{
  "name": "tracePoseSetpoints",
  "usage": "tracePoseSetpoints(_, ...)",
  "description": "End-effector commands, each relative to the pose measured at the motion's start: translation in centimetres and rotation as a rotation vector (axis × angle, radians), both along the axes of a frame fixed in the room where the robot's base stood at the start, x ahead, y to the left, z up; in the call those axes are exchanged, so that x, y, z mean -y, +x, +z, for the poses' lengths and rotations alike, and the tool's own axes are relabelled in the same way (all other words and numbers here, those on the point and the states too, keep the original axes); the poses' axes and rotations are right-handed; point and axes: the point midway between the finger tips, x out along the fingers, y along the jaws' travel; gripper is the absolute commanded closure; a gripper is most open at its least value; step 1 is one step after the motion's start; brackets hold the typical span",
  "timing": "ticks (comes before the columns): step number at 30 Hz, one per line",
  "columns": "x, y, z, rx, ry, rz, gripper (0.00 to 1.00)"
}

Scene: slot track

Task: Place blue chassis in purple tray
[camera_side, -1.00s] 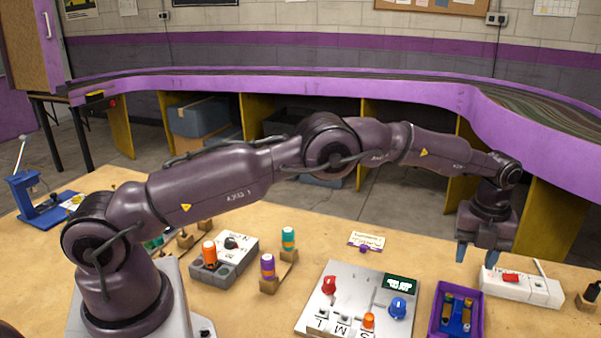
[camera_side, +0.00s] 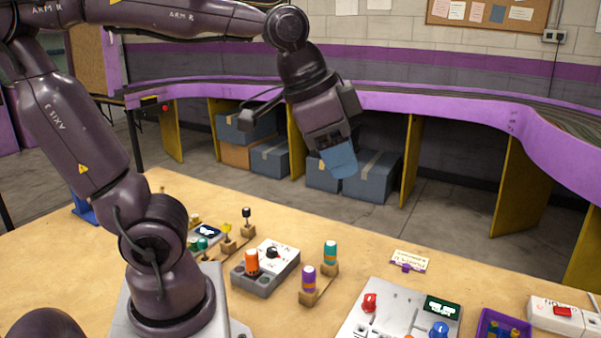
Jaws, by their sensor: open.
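The purple tray (camera_side: 481,326) is at the bottom right, cut off by the picture's lower edge. The blue chassis (camera_side: 506,334) lies inside it, with only its far end and some yellowish parts showing. My gripper (camera_side: 338,162) is raised well above the bench, up and to the left of the tray. Its blue fingers point down and nothing shows between them. The fingers overlap from this angle, so their gap is hard to see.
A control panel (camera_side: 385,318) with red and blue knobs stands left of the tray. A white switch box (camera_side: 560,315) is to its right. Orange, purple and teal cylinders stand on the bench (camera_side: 190,290) further left. The bench's back strip is mostly clear.

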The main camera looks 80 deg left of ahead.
Motion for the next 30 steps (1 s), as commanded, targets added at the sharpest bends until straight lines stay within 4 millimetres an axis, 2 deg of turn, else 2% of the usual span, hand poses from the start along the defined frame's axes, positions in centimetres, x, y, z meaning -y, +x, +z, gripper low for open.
tracePoseSetpoints(1,-0.2,-1.7,-0.6,0.021,-0.028,0.070,0.56)
tracePoseSetpoints(3,-0.3,-3.3,-1.4,0.037,-0.065,0.155,0.56)
tracePoseSetpoints(7,-0.5,-4.9,-2.5,0.055,-0.108,0.248,0.56)
tracePoseSetpoints(30,-0.5,-5.3,-2.8,0.057,-0.119,0.274,0.56)
